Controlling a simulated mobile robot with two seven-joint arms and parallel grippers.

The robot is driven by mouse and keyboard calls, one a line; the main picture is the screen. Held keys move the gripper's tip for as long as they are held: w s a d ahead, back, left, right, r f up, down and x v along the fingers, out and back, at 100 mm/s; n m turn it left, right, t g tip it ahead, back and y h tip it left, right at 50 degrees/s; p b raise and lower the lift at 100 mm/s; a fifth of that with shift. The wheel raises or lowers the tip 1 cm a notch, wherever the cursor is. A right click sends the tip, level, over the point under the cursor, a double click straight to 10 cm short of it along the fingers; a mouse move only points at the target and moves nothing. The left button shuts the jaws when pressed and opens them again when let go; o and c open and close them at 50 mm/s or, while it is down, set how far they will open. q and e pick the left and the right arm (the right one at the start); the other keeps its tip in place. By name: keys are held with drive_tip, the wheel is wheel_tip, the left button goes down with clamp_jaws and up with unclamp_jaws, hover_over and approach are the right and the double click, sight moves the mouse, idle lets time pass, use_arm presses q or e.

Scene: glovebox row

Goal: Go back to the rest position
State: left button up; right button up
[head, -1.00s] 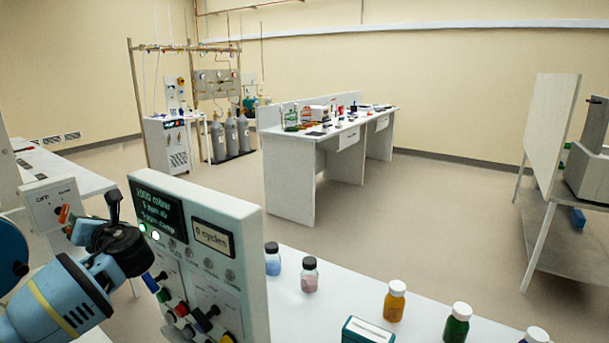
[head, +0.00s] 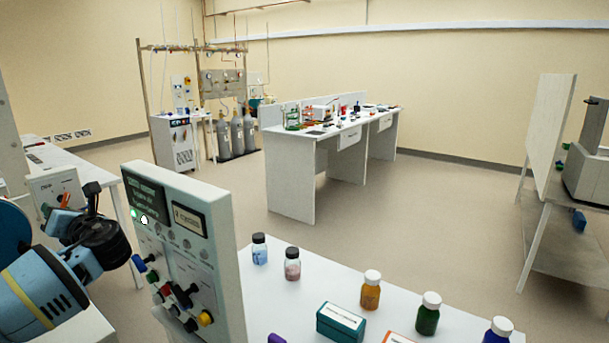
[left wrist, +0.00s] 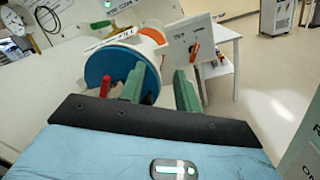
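My left gripper (head: 80,208) is at the left of the head view, on a light blue arm with a yellow band, beside the upright control panel (head: 215,240). In the left wrist view, the gripper (left wrist: 158,88) shows two green fingers held apart, with nothing gripped between them. Beyond them are a round port with a blue disc (left wrist: 105,66) and a white switch box (left wrist: 188,50) with an orange lever. The switch box also shows in the head view (head: 45,187), partly behind the gripper. My right gripper is in neither view.
Bottles with black caps (head: 259,250), an orange bottle (head: 370,292), a green bottle (head: 428,317) and a teal box (head: 340,322) stand on the near white bench (head: 310,275). A white island bench (head: 290,180) stands farther back. Open floor lies between them.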

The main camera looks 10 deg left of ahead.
use_arm(q)
drive_tip(key=s+d+f+n+t+h, duration=0.1)
drive_tip(key=s+d+f+h, duration=0.15)
drive_tip(key=f, duration=0.75)
drive_tip(key=s+d+f+n+t+h, duration=0.1)
drive_tip(key=d+f+n+t+h, duration=0.2)
drive_tip(key=f, duration=0.6)
drive_tip(key=s+d+f+h, duration=0.2)
drive_tip(key=f+h, duration=0.3)
drive_tip(key=f, duration=0.5)
drive_tip(key=s+d+f+n+h, duration=0.3)
drive_tip(key=s+d+f+n, duration=0.1)
drive_tip(key=s+f, duration=0.35)
drive_tip(key=s+d+f+n+g+h, duration=0.1)
drive_tip(key=s+d+f+n+h, duration=0.3)
drive_tip(key=s, duration=0.4)
drive_tip(key=s+d+f+n+g+h, duration=0.2)
drive_tip(key=s+d+f+n, duration=0.25)
drive_tip(key=s, duration=0.35)
drive_tip(key=s+d+f+n+t, duration=0.1)
drive_tip(key=s+d+f+n, duration=0.1)
drive_tip(key=d+n, duration=0.8)
drive_tip(key=s+d, duration=0.1)
drive_tip(key=d, duration=0.7)
drive_tip(key=shift+s+d+f+t, duration=0.2)
drive_tip(key=shift+d+f+t, duration=0.05)
drive_tip(key=shift+d+t, duration=0.15)
drive_tip(key=shift+s+a, duration=0.1)
